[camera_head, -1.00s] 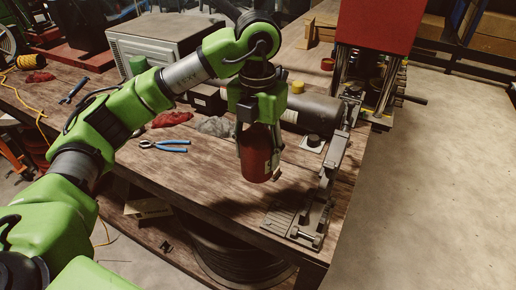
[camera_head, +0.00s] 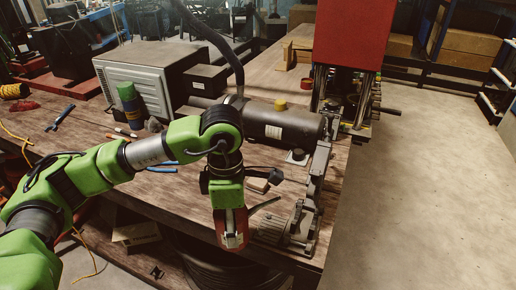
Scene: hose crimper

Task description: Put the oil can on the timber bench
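A red can (camera_head: 233,238), which looks like the oil can, hangs below my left gripper (camera_head: 230,212) in the head view. The gripper's fingers are around it and mostly hidden by the wrist. The can appears over the front edge of the timber bench (camera_head: 180,193); I cannot tell whether it touches the wood. A thin dark spout-like piece shows to its right, but I cannot tell whether it belongs to the can. My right gripper is not in view.
A vise-like metal tool (camera_head: 302,222) stands close to the right of the can. A dark cylinder (camera_head: 280,122) lies behind, near a red press (camera_head: 352,35). A grey box machine (camera_head: 150,75) and green can (camera_head: 129,100) stand at back left. Bare bench lies left of my gripper.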

